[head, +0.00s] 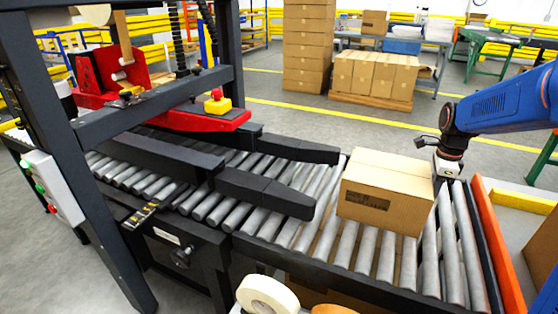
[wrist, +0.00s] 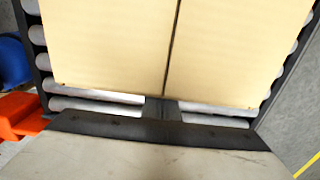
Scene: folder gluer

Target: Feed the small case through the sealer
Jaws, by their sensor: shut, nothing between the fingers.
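The small case (head: 385,195) is a closed brown carton with a dark printed label. It sits upright on the roller conveyor (head: 450,250), right of the sealer (head: 180,105). The sealer has a dark frame, a red head and two dark side guides at its mouth.
Tape rolls (head: 267,296) lie in front of the conveyor. Stacked cartons (head: 308,45) stand on the floor behind. The rollers between the case and the guides are clear.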

